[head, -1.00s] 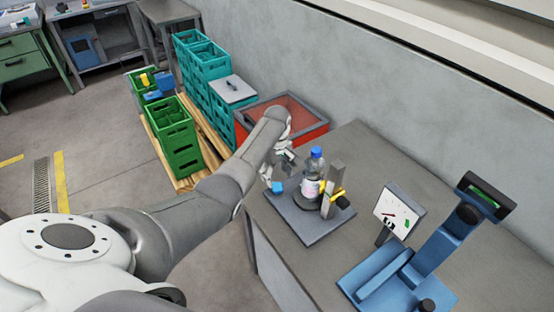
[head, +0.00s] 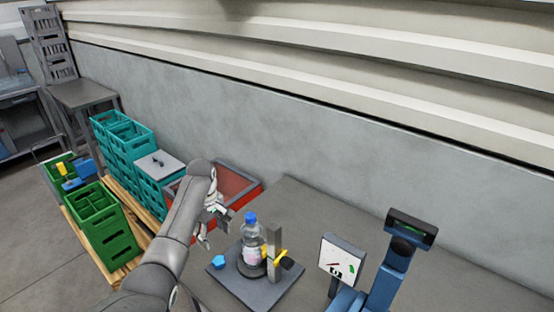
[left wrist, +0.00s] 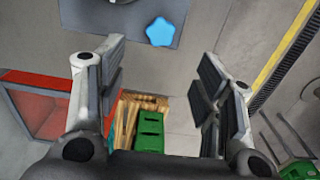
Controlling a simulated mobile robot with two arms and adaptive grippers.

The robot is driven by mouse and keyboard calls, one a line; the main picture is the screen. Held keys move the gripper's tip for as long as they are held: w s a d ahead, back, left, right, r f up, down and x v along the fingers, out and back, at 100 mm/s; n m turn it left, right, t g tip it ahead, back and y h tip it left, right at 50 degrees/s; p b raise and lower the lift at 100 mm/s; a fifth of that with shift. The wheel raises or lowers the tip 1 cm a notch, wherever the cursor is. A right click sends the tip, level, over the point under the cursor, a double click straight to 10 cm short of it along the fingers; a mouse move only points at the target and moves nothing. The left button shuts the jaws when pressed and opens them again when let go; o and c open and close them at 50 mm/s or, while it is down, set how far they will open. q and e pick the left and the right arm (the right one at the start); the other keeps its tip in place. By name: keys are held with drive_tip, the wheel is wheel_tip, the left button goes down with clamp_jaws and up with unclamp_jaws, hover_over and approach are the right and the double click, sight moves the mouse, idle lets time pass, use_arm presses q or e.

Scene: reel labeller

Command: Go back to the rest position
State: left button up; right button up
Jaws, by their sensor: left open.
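My left gripper (head: 214,230) is open and empty. In the head view it hangs left of the labeller, between the red bin and the bottle. In the left wrist view its two fingers (left wrist: 162,70) stand wide apart with nothing between them. A clear bottle with a blue cap (head: 251,228) stands upright on the labeller (head: 262,294), beside a grey post (head: 274,250). The blue star-shaped knob (head: 218,262) sits at the labeller's left side; it also shows beyond the fingertips in the left wrist view (left wrist: 160,32). My right gripper is not in view.
A red bin (head: 254,194) stands behind my left arm. Teal crates (head: 123,150) and green crates (head: 107,228) stand on pallets at left. A blue device (head: 388,285) and a tilted panel (head: 339,261) stand on the bench at right. The bench behind the bottle is clear.

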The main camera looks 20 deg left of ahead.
use_arm(q)
drive_tip(key=s+d+f+m+t, duration=0.1)
drive_tip(key=s+d+f+m, duration=0.2)
drive_tip(key=s, duration=0.3)
drive_tip(key=s+d+f+m+y, duration=0.1)
drive_tip(key=s+d+f+m, duration=0.2)
drive_tip(key=s, duration=0.2)
drive_tip(key=s+d+f+m+t, duration=0.1)
drive_tip(key=s+d+f+m, duration=0.2)
drive_tip(key=s, duration=0.3)
drive_tip(key=s+d+r+m+t+h, duration=0.1)
drive_tip(key=s+d+r+m, duration=0.25)
drive_tip(key=s, duration=0.55)
drive_tip(key=s+d+r+m+t, duration=0.1)
drive_tip(key=s+d+r+m, duration=0.25)
drive_tip(key=s, duration=0.55)
wheel_tip(320, 180, down, 34)
drive_tip(key=s+g+b, duration=0.1)
drive_tip(key=g+b, duration=0.1)
drive_tip(key=b, duration=0.5)
drive_tip(key=s+a+f+b, duration=0.1)
drive_tip(key=s+f+b, duration=0.2)
drive_tip(key=s+f, duration=0.5)
drive_tip(key=s+a+f+g+b, duration=0.1)
drive_tip(key=s+f+b, duration=0.2)
drive_tip(key=s+f, duration=0.5)
wheel_tip(320, 180, down, 6)
drive_tip(key=shift+s+a, duration=0.15)
drive_tip(key=shift+s, duration=0.2)
